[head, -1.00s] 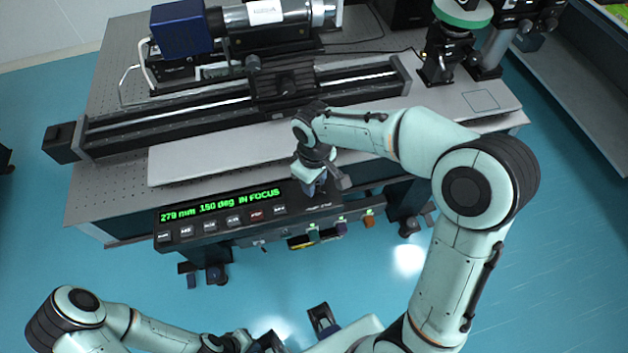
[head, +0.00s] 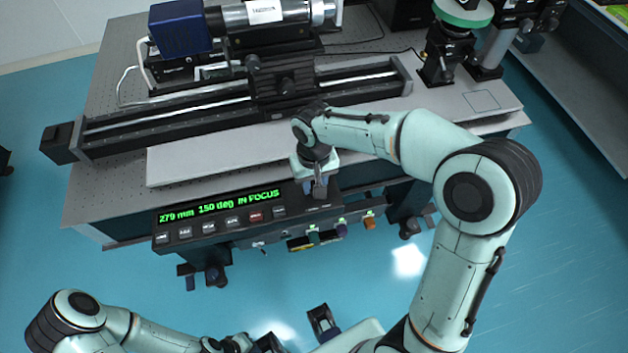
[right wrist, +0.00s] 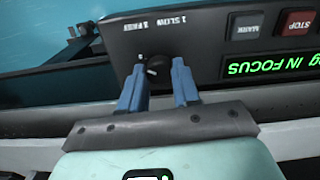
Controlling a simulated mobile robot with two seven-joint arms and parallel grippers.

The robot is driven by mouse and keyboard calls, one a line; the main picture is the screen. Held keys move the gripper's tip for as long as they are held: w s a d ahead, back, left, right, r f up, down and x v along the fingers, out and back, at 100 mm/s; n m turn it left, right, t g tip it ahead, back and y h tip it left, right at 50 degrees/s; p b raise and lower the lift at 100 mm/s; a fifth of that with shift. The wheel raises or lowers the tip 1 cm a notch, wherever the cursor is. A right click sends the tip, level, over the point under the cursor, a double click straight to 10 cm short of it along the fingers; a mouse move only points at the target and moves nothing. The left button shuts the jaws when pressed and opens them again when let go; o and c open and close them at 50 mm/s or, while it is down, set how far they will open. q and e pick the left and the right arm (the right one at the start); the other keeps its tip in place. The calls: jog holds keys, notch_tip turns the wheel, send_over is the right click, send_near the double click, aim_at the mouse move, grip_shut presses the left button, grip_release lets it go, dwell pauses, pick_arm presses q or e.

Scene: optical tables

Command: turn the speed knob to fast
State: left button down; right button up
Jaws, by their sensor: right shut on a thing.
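The speed knob (right wrist: 155,66) is a small dark round knob with a pale mark, on the black control panel (right wrist: 205,50). Beside it is the label "1 SLOW 2 FAST", upside down in the right wrist view. My right gripper (right wrist: 158,70) has its blue fingers on both sides of the knob, shut on it. In the head view my right gripper (head: 317,187) is at the panel's right part and hides the knob. My left gripper (head: 255,344) is low at the bottom edge, away from the panel and partly cut off; its jaws are unclear.
The green display (head: 220,205) reads 279 mm, 150 deg, IN FOCUS. A row of buttons, including a red STOP button (right wrist: 297,22), lies beside the knob. A long rail stage (head: 180,118) stands on the table behind. Coloured plugs (head: 342,229) sit below the panel.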

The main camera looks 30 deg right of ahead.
jog(key=shift+r, duration=0.1)
jog(key=o, duration=1.1)
jog(key=shift+c, duration=0.2)
notch_tip(320, 180, up, 13)
jog(key=p, duration=0.2)
jog(key=shift+r, duration=0.15)
